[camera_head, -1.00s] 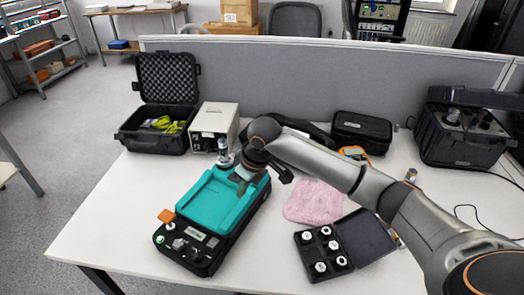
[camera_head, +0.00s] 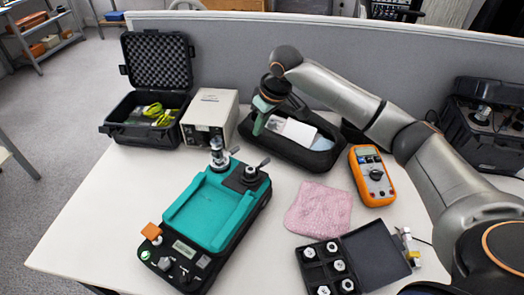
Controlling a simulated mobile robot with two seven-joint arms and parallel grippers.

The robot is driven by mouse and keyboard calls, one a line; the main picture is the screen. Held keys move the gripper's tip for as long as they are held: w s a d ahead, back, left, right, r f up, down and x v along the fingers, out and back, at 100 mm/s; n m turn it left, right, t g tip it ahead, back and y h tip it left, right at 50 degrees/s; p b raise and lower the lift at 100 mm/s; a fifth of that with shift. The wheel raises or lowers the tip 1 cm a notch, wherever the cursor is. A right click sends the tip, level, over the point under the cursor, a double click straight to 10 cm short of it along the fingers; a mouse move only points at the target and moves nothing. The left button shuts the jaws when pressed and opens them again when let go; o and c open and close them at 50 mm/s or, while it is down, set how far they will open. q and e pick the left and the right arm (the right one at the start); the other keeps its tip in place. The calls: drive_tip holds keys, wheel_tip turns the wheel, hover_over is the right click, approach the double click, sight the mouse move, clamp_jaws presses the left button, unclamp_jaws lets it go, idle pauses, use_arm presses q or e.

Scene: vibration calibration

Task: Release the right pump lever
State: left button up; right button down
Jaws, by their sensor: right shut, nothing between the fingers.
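The teal-topped device with a black base (camera_head: 212,210) stands on the table. At its far end is an upright silver fitting (camera_head: 218,155), and to the right of it a dark lever (camera_head: 262,163) sticks out up and to the right on a black block. I take this for the right pump lever. My right gripper (camera_head: 258,130) is shut and empty, pointing down beyond the device, above the left end of an open black pouch. It is apart from the lever. My left gripper is out of view.
The open black pouch (camera_head: 325,161) holds papers. A grey box (camera_head: 210,115) and open hard case (camera_head: 115,131) stand at the back left. A pink cloth (camera_head: 318,208), orange multimeter (camera_head: 372,177) and case of small parts (camera_head: 308,254) lie to the right. The front-left table is clear.

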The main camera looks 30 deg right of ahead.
sight(264, 163)
drive_tip(key=x, duration=1.1)
drive_tip(key=shift+s+d+r, duration=0.15)
drive_tip(key=shift+s+d, duration=0.1)
drive_tip(key=shift+s, duration=0.45)
drive_tip(key=shift+s+d+r, duration=0.15)
drive_tip(key=shift+s+d, duration=0.1)
drive_tip(key=shift+s, duration=0.4)
drive_tip(key=shift+s+d+r, duration=0.15)
drive_tip(key=shift+s+d, duration=0.05)
drive_tip(key=shift+s, duration=0.5)
